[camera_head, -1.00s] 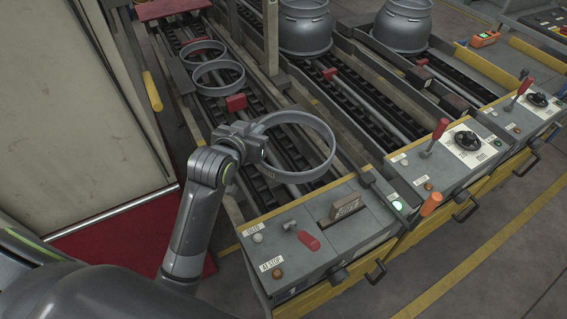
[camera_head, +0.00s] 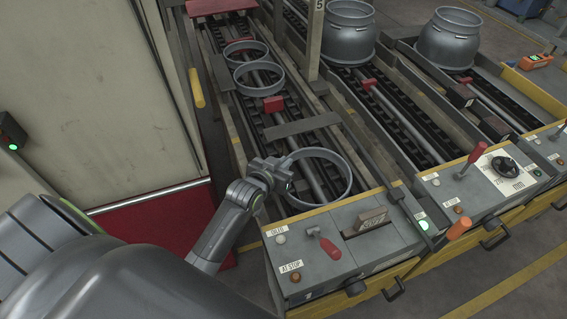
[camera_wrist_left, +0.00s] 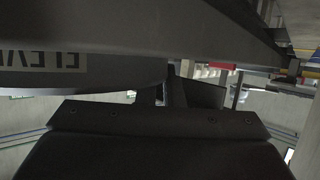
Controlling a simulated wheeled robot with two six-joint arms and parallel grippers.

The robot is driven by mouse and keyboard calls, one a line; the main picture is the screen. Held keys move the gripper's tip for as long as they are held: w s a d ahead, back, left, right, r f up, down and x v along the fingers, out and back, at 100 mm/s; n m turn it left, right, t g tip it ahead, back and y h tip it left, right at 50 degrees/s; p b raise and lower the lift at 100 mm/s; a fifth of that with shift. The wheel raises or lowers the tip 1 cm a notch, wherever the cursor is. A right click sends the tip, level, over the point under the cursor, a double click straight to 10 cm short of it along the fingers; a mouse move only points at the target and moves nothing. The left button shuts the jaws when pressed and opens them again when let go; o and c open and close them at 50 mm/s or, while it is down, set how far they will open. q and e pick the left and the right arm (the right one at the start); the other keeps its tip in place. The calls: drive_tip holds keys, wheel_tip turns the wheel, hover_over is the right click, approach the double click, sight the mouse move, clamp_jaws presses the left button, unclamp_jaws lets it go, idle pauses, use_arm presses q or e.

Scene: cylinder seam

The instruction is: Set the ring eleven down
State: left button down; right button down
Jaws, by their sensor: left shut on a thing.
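Ring eleven, a grey metal hoop (camera_head: 349,180), is at the near end of the left conveyor lane, just behind the control panel. My left gripper (camera_head: 286,174) is shut on the left side of its rim. Whether the ring touches the lane or hangs just above it, I cannot tell. In the left wrist view the ring's dark wall (camera_wrist_left: 130,75) fills the upper part, with part of a label reading "ELE" upside down. The gripper's fingertips are mostly hidden there. My right gripper is not in view.
Two similar rings (camera_head: 262,87) lie farther up the same lane, beyond a red block (camera_head: 273,104). A grey crossbar (camera_head: 302,126) spans the lane behind the held ring. The control panel (camera_head: 340,240) has a red lever (camera_head: 329,247). Large grey vessels (camera_head: 348,35) stand on neighbouring lanes.

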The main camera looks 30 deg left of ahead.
use_arm(q)
drive_tip(key=c, duration=1.6)
unclamp_jaws()
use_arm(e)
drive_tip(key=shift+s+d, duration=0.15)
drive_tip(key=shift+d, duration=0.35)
use_arm(q)
drive_tip(key=shift+s, duration=0.1)
drive_tip(key=v, duration=1.1)
drive_tip(key=shift+s+r, duration=0.25)
drive_tip(key=shift+s, duration=0.1)
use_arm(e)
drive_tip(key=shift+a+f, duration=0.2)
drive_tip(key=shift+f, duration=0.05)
